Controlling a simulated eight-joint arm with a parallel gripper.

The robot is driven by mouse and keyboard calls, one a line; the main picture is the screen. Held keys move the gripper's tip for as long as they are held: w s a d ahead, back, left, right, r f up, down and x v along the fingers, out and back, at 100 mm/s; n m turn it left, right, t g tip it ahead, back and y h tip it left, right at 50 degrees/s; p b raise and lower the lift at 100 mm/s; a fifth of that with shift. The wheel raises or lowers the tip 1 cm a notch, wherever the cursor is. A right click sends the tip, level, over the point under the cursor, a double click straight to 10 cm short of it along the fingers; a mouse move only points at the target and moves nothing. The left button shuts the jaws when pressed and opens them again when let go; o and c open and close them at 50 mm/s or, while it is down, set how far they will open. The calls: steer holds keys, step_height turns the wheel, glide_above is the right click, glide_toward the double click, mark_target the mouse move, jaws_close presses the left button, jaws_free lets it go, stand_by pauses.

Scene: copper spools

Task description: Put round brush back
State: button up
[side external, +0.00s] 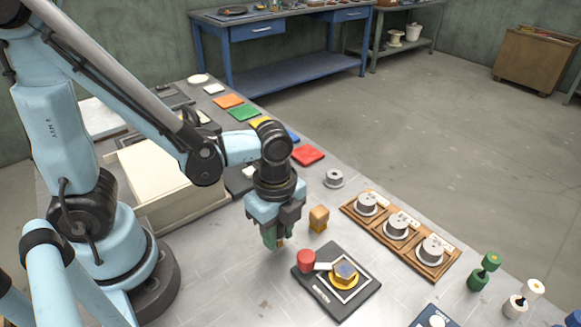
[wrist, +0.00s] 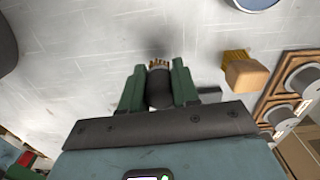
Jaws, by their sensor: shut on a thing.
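My gripper (side external: 272,240) is above the grey table, pointing down, left of a wooden block brush. In the wrist view, my gripper's green fingers (wrist: 158,88) are shut on the round brush (wrist: 159,88), a dark cylinder with tan bristles at its far end. In the side external view the fingers largely hide the round brush; a small brown part shows by their tips. The brush appears clear of the table, but its exact height is hard to tell.
The block brush (side external: 318,218) stands close to the right of my gripper. A black pad (side external: 312,291) with a red knob and yellow hex piece lies in front. A wooden rack (side external: 403,236) holds grey weights. A cream box (side external: 160,180) stands left. Coloured tiles (side external: 245,111) lie behind.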

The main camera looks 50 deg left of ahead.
steer(key=shift+f, duration=0.7)
steer(key=shift+f, duration=0.1)
steer(key=o, duration=0.9)
steer(key=shift+o, duration=0.2)
